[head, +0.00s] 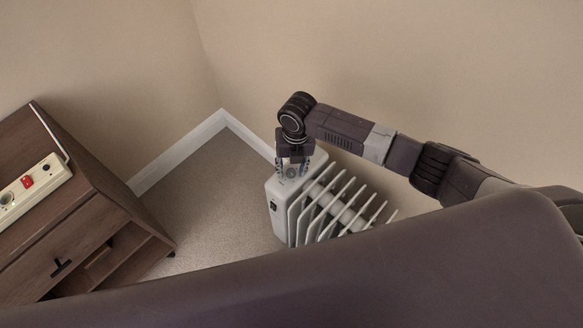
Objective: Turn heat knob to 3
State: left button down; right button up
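A white finned radiator heater (279,208) stands on the carpet in the room corner, below my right arm. A small round grey heat knob (291,173) shows on its top end; its number marks are too small to read. My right gripper (291,167) points down over this end of the heater. Its two fingers are spread, one on each side of the knob. I cannot tell whether they touch it. My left gripper is not in view.
A brown wooden cabinet (105,215) stands at the left, with a white power strip with a red switch (32,187) on top. Walls with white skirting (180,152) meet behind the heater. Carpet (222,200) lies clear between cabinet and heater.

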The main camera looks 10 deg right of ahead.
grip_shut()
jog(key=shift+r+m+p, duration=0.15)
jog(key=shift+m+p, duration=0.6)
jog(key=shift+m, duration=0.05)
jog(key=m+p, duration=0.2)
jog(key=m, duration=0.1)
jog(key=m+p, duration=0.2)
jog(key=m, duration=0.1)
jog(key=shift+m, duration=0.4)
jog(key=shift+a+m+t+p, duration=0.1)
jog(key=shift+m+t+p, duration=0.2)
jog(key=shift+m+p, duration=1)
jog(key=shift+m, duration=0.6)
